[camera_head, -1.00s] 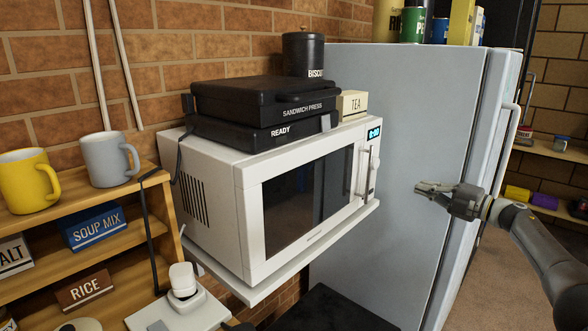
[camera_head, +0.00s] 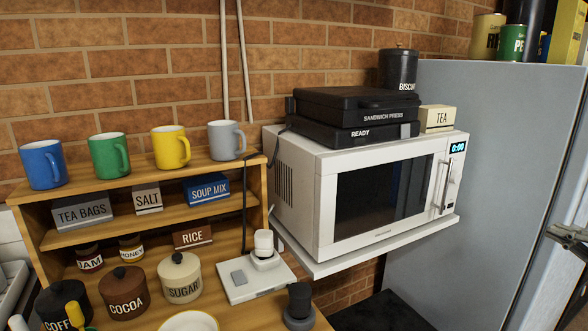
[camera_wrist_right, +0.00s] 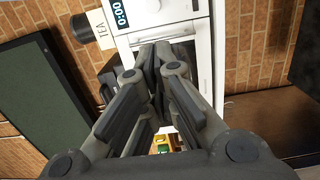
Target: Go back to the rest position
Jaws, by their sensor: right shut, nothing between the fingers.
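My right gripper (camera_head: 570,235) shows at the right edge of the head view, in front of the grey fridge (camera_head: 470,150) and to the right of the microwave. Most of its arm is outside that view. In the right wrist view my right gripper (camera_wrist_right: 158,62) has its fingers together with nothing between them. My left gripper is not seen in any view.
A white microwave (camera_head: 300,165) with its door closed stands on a wall shelf (camera_head: 340,262), a sandwich press (camera_head: 355,102) on top. Left of it, a wooden rack (camera_head: 262,190) holds several mugs and labelled boxes. Canisters (camera_head: 124,290) and a small scale-like device (camera_head: 240,285) stand below.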

